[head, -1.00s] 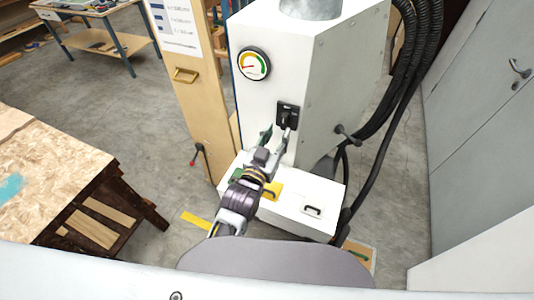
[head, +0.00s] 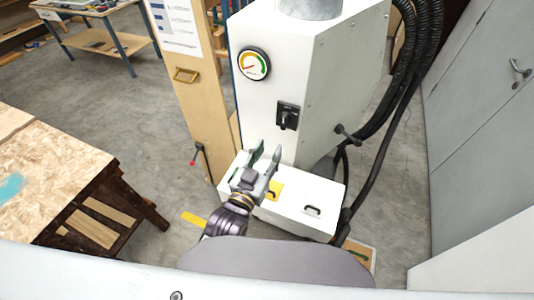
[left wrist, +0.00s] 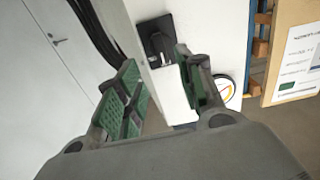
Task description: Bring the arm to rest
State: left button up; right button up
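My left gripper (head: 266,152) is open and empty in the head view. It is in front of the white machine, below its black rotary switch (head: 288,116) and apart from it. In the left wrist view the two green-padded fingers (left wrist: 160,92) stand apart with nothing between them. The black switch (left wrist: 157,42) shows beyond the fingertips there. My right gripper is not in view.
The white machine (head: 345,75) has a round gauge (head: 254,64), a low white box (head: 320,192) at its base and black hoses (head: 405,95) on its right. A wooden table (head: 50,170) stands left. Grey cabinet doors (head: 485,130) stand right.

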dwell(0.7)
pick_arm(q)
jog(key=s+a+f+g+y, duration=0.1)
jog(key=a+f+g+y, duration=0.2)
jog(key=a+f+g, duration=0.6)
jog(key=s+a+f+n+g+y, duration=0.1)
jog(key=s+a+f+g+y, duration=0.1)
jog(key=s+a+f+g, duration=0.55)
jog(key=s+a+f+t+b, duration=0.1)
jog(key=s+f, duration=0.2)
jog(key=f, duration=1.4)
jog(key=s+a+f+t+b, duration=0.1)
jog(key=s+f, duration=0.2)
jog(key=f, duration=1.5)
jog(key=s+a+f+g, duration=0.1)
jog(key=s+a+f, duration=0.1)
jog(key=s+f, duration=0.9)
jog(key=s+a+f+b, duration=0.1)
jog(key=s+a+f, duration=0.1)
jog(key=s+f, duration=0.8)
jog(key=shift+s+f+g+y, duration=0.3)
jog(key=shift+s+f+g, duration=0.05)
jog(key=shift+s, duration=0.2)
